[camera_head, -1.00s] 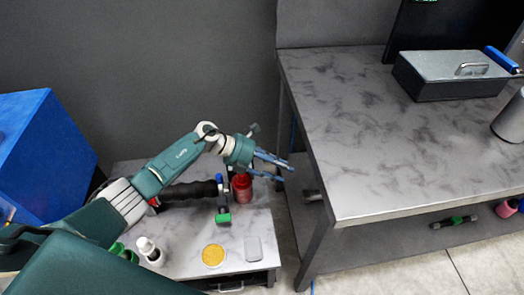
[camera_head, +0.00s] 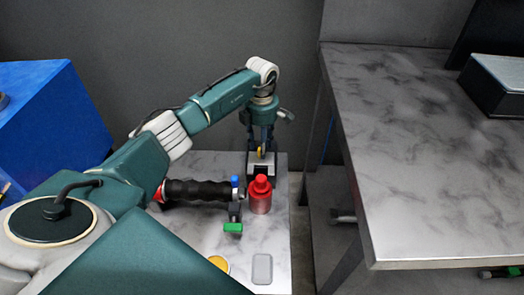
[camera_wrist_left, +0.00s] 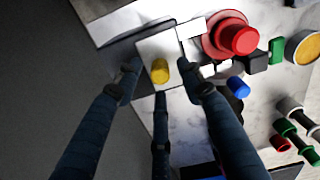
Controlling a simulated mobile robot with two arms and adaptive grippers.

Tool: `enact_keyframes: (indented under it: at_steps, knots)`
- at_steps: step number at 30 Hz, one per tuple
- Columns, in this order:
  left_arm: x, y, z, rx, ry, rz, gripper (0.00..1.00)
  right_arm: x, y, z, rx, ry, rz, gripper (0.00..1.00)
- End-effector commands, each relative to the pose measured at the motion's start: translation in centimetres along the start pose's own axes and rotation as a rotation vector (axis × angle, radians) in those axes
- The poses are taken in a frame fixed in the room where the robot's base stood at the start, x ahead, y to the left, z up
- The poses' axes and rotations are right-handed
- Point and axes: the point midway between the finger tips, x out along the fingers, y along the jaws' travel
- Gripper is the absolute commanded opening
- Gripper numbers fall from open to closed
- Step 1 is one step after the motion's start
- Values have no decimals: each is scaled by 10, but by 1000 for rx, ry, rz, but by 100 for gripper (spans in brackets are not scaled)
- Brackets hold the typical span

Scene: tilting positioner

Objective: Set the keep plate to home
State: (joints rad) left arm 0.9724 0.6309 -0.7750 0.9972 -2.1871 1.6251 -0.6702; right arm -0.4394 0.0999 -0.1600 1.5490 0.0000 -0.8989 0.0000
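A pale plate with a short yellow knob (camera_wrist_left: 160,72) stands at the far end of the small bench; I take this plate (camera_wrist_left: 147,47) to be the keep plate. In the head view the yellow knob (camera_head: 261,152) shows just under my left gripper (camera_head: 263,140), on a black and pale block (camera_head: 262,168). My left gripper (camera_wrist_left: 161,76) points down in the left wrist view, its fingers spread on both sides of the plate and knob. Its fingers look open; whether any touches the plate I cannot tell. My right gripper is not in view.
A black-handled tool (camera_head: 195,190), a green-ended part (camera_head: 233,227), a yellow disc (camera_head: 218,263) and a grey pad (camera_head: 262,268) lie nearer. A large table (camera_head: 430,170) stands right, a blue box (camera_head: 55,120) left.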

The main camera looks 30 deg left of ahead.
Motion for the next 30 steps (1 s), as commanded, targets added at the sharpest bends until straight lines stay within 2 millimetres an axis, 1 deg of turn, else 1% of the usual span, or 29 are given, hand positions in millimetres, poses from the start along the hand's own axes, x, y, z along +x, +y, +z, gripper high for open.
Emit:
enact_keyframes:
  at_steps: [1, 6, 9, 16, 20, 21, 22, 30]
  knots:
    - [9, -1, 0, -1, 2, -3, 39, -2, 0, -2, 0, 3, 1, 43]
    - [23, 0, 1, -1, -1, -1, 39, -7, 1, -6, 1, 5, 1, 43]
    - [26, 0, 0, -1, -1, -1, 39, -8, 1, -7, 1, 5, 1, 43]
    - [26, 0, 0, -1, -1, -1, 39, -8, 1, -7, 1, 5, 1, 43]
    - [26, 0, 0, -1, -1, -1, 13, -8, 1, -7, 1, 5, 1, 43]
    - [26, 0, 0, -1, -1, -1, 5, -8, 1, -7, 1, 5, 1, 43]
    - [26, 0, 0, -1, -1, -1, 0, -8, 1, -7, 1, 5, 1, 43]
    - [25, -1, 0, -1, -1, 0, 0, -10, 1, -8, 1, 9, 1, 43]
